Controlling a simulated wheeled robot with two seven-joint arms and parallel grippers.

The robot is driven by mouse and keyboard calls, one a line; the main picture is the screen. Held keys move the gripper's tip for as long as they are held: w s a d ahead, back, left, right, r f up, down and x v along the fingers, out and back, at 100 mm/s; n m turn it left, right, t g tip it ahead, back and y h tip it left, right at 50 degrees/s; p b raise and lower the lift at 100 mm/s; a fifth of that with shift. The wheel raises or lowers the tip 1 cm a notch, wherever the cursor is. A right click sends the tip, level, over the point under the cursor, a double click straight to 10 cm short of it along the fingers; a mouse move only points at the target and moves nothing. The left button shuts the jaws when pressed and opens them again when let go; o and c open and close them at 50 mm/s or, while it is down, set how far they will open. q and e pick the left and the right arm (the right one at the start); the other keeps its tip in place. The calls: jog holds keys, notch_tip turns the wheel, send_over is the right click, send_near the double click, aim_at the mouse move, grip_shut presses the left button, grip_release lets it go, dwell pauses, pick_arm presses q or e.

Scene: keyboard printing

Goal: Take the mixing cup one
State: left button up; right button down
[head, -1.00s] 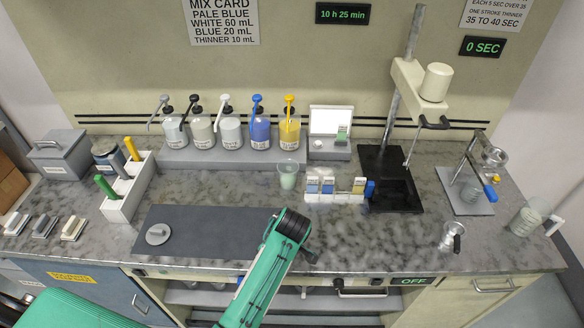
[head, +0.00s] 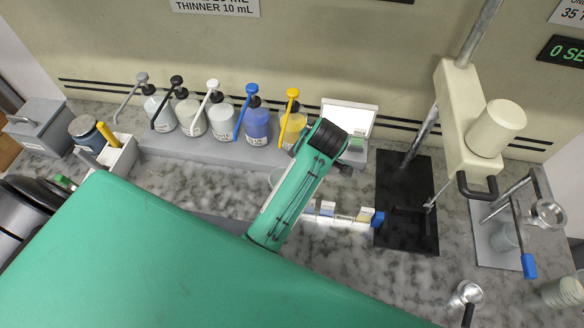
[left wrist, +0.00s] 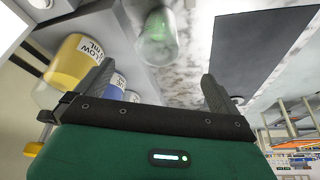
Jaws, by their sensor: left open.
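A clear cup with pale green in its lower part, apparently the mixing cup, shows at the top middle of the left wrist view (left wrist: 157,40). In the head view the gripper is mostly hidden behind my arm's dark end. My right gripper is not in view.
Pump bottles, including a yellow one (head: 292,127) and a blue one (head: 256,124), stand on a grey ledge behind the arm. A low rack of small blocks (head: 345,217) lies to the right. A stand with a black base (head: 392,180) is farther right. My arm covers the front left.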

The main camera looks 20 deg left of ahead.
pick_arm(q)
jog(key=x, duration=0.3)
jog(key=shift+s+a+f, duration=0.15)
jog(key=shift+s+a, duration=0.1)
jog(key=x, duration=0.6)
jog(key=w+x, duration=0.1)
jog(key=x, duration=0.2)
jog(key=shift+a+f, duration=0.2)
jog(key=shift+a, duration=0.05)
jog(key=shift+a+f, duration=0.1)
jog(key=shift+f, duration=0.15)
jog(key=shift+c, duration=0.7)
jog(key=c, duration=1)
jog(key=shift+c, duration=0.2)
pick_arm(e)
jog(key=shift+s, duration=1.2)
pick_arm(q)
jog(key=shift+r, duration=0.15)
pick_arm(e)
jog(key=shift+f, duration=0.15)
